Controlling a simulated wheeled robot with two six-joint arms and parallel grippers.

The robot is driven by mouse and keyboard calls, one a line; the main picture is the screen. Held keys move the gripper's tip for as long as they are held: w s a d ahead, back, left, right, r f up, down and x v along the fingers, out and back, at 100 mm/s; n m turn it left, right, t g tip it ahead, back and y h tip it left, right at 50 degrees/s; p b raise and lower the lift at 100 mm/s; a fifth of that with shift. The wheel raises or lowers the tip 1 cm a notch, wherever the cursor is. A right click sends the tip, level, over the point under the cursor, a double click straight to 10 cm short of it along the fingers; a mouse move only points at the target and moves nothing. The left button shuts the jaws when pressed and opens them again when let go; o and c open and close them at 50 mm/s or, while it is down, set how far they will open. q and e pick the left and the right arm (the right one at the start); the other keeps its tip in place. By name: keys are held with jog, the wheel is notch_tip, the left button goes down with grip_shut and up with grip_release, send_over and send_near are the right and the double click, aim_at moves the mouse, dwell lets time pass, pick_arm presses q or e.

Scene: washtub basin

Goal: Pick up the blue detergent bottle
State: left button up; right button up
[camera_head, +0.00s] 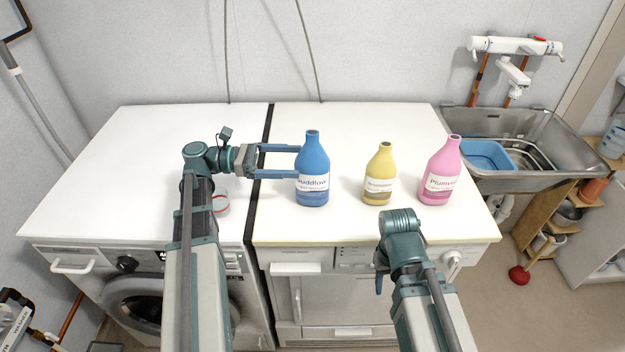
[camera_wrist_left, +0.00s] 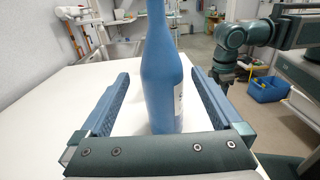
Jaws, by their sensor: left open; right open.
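The blue detergent bottle (camera_head: 312,170) stands upright on the white top of the right machine. My left gripper (camera_head: 297,161) reaches it from the left, open, with one finger toward the back and one toward the front. In the left wrist view the bottle (camera_wrist_left: 163,80) stands between the two open fingers (camera_wrist_left: 160,100), with gaps visible on both sides. Its cap is cut off at the top of that view. My right arm is at the front right in the head view; its gripper fingers are hidden or pointing down near the machine's front (camera_head: 380,275).
A yellow bottle (camera_head: 379,175) and a pink bottle (camera_head: 440,172) stand upright to the right of the blue one. A small red-and-white round item (camera_head: 221,205) lies left of it. A steel sink (camera_head: 560,140) with a blue tub (camera_head: 484,154) is at the far right.

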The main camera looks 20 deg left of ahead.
aim_at(312, 164)
pick_arm(q)
jog(key=shift+f+b+x, duration=0.15)
jog(key=shift+b+x, duration=0.05)
jog(key=shift+x, duration=1.25)
jog(key=shift+f+b+x, duration=0.15)
jog(key=shift+x, duration=1.3)
jog(key=shift+s, duration=0.1)
grip_shut()
